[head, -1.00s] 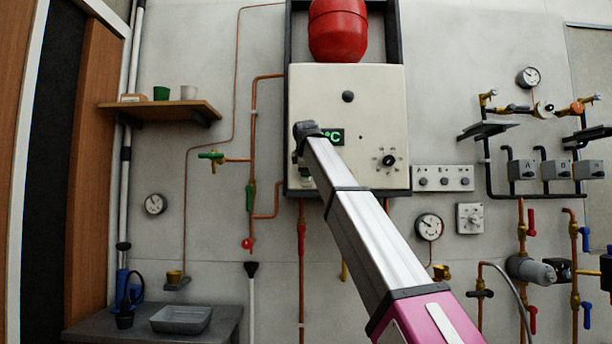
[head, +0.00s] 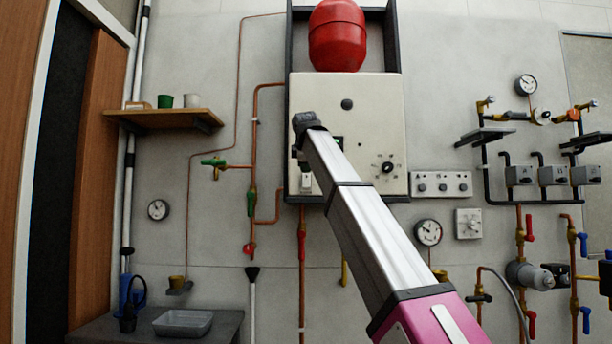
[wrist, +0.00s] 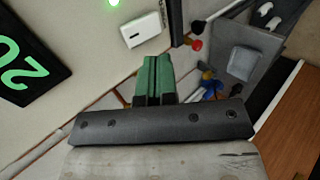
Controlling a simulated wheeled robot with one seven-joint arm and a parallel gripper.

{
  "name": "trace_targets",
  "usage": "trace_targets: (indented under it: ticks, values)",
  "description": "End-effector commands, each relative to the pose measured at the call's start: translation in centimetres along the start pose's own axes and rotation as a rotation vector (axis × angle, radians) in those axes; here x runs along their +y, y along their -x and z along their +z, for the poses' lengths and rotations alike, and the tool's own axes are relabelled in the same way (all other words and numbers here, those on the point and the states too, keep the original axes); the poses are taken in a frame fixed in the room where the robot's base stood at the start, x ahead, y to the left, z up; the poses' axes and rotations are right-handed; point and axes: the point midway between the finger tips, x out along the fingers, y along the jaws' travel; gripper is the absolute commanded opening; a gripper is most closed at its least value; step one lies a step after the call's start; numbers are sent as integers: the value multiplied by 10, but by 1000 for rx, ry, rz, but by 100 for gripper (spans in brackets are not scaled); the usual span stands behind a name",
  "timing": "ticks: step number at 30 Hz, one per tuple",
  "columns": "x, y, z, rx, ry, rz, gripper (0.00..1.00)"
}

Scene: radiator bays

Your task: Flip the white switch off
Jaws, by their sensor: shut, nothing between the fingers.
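The white switch (head: 306,182) is a small white rocker plate at the lower left of the cream boiler panel (head: 375,110). In the wrist view the white switch (wrist: 143,29) shows clearly, just beyond my fingertips. My gripper (wrist: 152,62) has green fingers pressed together with nothing between them. The fingertips look apart from the switch, though the exact gap is hard to judge. In the head view my gripper (head: 303,164) is mostly hidden by the wrist and sits just above the switch.
A green-digit display (wrist: 22,62) and a green light (wrist: 114,2) are near the switch. A black knob (head: 387,167) is on the panel's right. Copper pipes with a green valve (head: 251,202) run left of the panel. A red tank (head: 337,38) is above.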

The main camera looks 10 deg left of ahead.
Motion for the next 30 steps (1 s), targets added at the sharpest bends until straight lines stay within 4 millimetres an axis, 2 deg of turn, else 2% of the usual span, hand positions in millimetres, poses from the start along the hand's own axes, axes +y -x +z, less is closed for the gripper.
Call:
trace_targets:
  ticks: [1,6,12,26,30]
  values:
    - [1,12,0,1,0,2,0]
    - [2,42,0,0,0,2,0]
    - [4,63,0,-1,0,0,0]
    - [3,68,0,-1,0,-2,0]
    - [-13,73,1,2,2,-29,0]
